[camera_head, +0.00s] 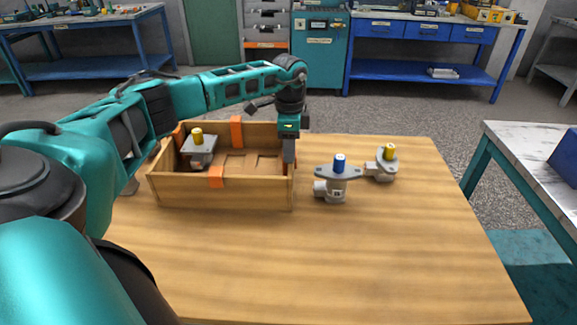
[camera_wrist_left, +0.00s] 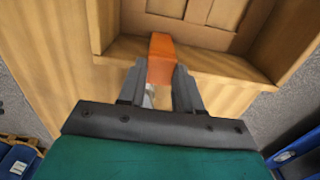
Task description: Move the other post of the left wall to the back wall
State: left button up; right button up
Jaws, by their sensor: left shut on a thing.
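The open wooden box (camera_head: 225,195) stands on the table. My left gripper (camera_head: 289,158) is at its right end in the head view. In the left wrist view the gripper (camera_wrist_left: 159,88) is shut on an orange post (camera_wrist_left: 160,48), which lines up with a box wall (camera_wrist_left: 215,65); I cannot tell whether it is fully seated. The head view hides this post. Other orange posts show on the back wall (camera_head: 236,130), the front wall (camera_head: 216,177) and at the left end (camera_head: 178,135). My right gripper is out of view.
A yellow-topped motor (camera_head: 198,145) sits in the left part of the box. A blue-topped motor (camera_head: 338,180) and another yellow-topped motor (camera_head: 386,160) stand on the table to the right. The front and right of the table (camera_head: 400,260) are clear.

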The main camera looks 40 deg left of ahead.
pick_arm(q)
grip_shut()
jog(key=shift+r, duration=0.15)
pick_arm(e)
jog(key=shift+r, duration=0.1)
pick_arm(q)
jog(key=shift+r+p, duration=0.8)
jog(key=shift+p, duration=0.1)
jog(key=shift+r+p, duration=0.7)
jog(key=shift+p, duration=0.05)
notch_tip(320, 180, up, 4)
jog(key=p, duration=0.4)
jog(key=shift+r, duration=0.25)
jog(key=shift+r+p, duration=0.6)
jog(key=shift+r, duration=1.8)
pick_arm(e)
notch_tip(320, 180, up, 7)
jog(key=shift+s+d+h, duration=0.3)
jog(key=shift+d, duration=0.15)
